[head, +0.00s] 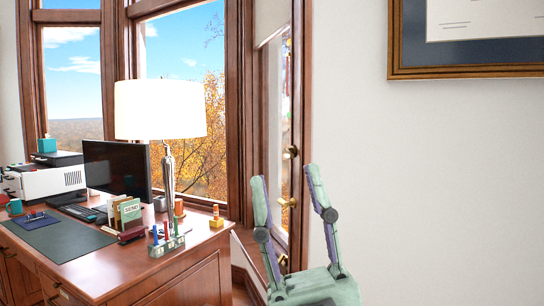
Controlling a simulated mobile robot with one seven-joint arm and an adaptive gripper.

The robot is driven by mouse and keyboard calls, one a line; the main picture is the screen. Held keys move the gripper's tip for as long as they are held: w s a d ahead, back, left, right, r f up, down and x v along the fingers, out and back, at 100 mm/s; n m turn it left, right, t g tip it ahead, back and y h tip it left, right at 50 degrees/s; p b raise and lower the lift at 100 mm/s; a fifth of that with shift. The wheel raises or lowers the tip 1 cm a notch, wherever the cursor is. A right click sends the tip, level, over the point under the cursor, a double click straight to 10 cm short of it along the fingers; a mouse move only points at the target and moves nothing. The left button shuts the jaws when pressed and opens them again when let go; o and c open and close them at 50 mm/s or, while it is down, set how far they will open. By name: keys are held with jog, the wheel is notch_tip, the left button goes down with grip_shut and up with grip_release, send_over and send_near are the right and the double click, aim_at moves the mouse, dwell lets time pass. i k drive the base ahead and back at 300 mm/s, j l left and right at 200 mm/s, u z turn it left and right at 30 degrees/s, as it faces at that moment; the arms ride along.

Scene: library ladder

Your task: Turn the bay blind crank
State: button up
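My gripper (286,179) is in the lower middle of the head view, pointing up, with its two green fingers wide apart and nothing between them. Behind it, on the narrow wooden frame at the right of the bay, is a small brass crank-like handle (287,202). It appears in the gap between my fingers. I cannot tell for sure that it is the blind crank, nor how far my gripper is from it; no contact is visible. A round brass knob (291,151) sits above it on the same frame.
A wooden desk (190,262) fills the lower left, with a lit lamp (160,110), a monitor (117,167), a printer (45,181) and several small items. Bay windows stand behind it. A framed picture (466,72) hangs on the bare wall at right.

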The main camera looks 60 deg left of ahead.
aim_at(288, 153)
jog(key=k+u, duration=0.1)
jog(key=u, duration=0.3)
jog(key=k+u, duration=0.15)
jog(key=u, duration=0.25)
jog(key=k+j+u, duration=0.1)
jog(key=u, duration=0.8)
jog(key=i+l+z, duration=0.2)
jog(key=z, duration=0.2)
jog(key=i+l+z, duration=0.5)
jog(key=z, duration=0.25)
jog(key=i+l+z, duration=0.15)
jog(key=i+z, duration=0.25)
jog(key=i+u, duration=0.2)
jog(key=u, duration=0.2)
jog(key=i+l+u, duration=0.15)
jog(key=u, duration=0.25)
jog(key=i+l+u, duration=0.2)
jog(key=u, duration=0.15)
jog(key=i+l+u, duration=0.1)
jog(key=u, duration=0.4)
jog(key=i+l+u, duration=0.15)
jog(key=u, duration=0.3)
jog(key=i+l+u, duration=0.2)
jog(key=u, duration=0.3)
